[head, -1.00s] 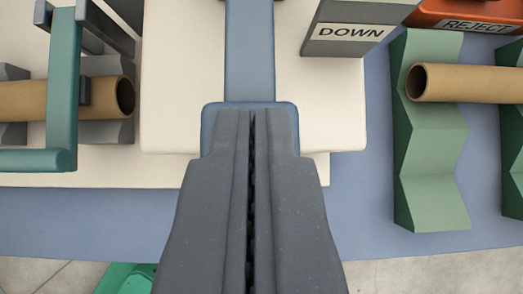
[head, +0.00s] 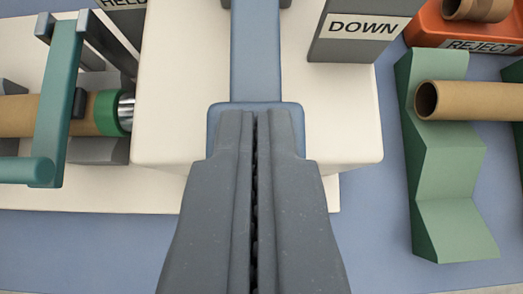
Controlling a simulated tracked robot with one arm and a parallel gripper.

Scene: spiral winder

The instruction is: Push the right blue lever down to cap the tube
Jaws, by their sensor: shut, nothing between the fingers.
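The blue lever (head: 255,50) runs down the middle of the head view over a cream housing. Its wide end pad (head: 212,125) lies under or against the tips of my gripper (head: 254,118). My gripper is shut, with its two grey fingers side by side and nothing between them. The brown tube (head: 22,115) lies at the left under a teal clamp frame (head: 58,100). A green cap (head: 108,112) sits at the tube's right end, with a shiny metal rod (head: 126,110) beyond it.
A grey post with a DOWN sign (head: 362,27) stands right of the lever. A green cradle (head: 440,150) holds another brown tube (head: 470,101) at the right. An orange REJECT bin (head: 440,30) with a tube piece is at the upper right.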

